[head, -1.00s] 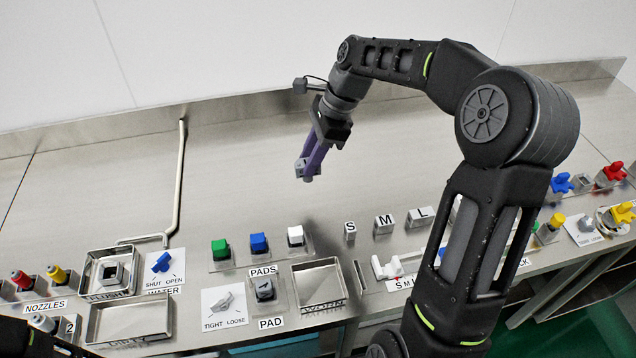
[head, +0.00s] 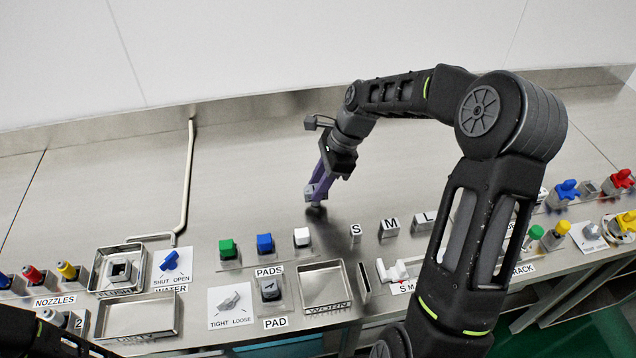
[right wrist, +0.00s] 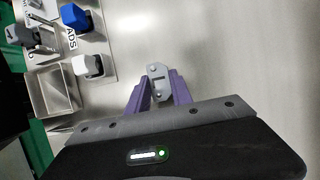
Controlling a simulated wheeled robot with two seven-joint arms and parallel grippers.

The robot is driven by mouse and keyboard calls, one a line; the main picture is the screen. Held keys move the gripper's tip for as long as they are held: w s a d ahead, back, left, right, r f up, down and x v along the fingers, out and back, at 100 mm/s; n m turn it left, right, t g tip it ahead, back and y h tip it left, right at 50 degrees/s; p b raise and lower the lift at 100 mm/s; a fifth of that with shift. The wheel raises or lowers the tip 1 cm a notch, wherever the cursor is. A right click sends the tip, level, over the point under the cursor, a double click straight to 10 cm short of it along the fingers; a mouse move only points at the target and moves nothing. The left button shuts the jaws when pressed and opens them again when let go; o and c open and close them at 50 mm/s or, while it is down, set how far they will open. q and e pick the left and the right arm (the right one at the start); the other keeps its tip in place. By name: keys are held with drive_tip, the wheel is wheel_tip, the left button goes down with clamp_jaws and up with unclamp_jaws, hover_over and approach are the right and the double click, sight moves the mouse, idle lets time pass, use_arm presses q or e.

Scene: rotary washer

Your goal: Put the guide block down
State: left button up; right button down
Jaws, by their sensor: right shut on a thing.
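My right gripper (head: 314,193) has purple fingers and points down at the bare steel bench, behind the row of S, M and L blocks. It is shut on a small grey guide block, which shows between the fingertips in the right wrist view (right wrist: 158,82) with small round holes in its face. In the head view the block (head: 309,192) is partly hidden by the fingers. It is at or just above the bench, with a dark shadow under it; contact cannot be told. My left gripper is out of view; only part of a dark arm shows at bottom left.
Green (head: 228,249), blue (head: 265,243) and white (head: 302,237) pads stand in front and to the left. The blocks marked S (head: 355,233), M (head: 389,228) and L (head: 423,221) stand in front and to the right. The bench (head: 250,170) around the gripper is clear.

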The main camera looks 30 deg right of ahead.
drive_tip(key=shift+f, duration=0.15)
drive_tip(key=c, duration=1.1)
unclamp_jaws()
drive_tip(key=shift+c, duration=0.2)
drive_tip(key=b+v, duration=0.1)
drive_tip(key=v, duration=1.1)
drive_tip(key=shift+r, duration=0.25)
drive_tip(key=shift+o, duration=0.5)
drive_tip(key=shift+a, duration=0.1)
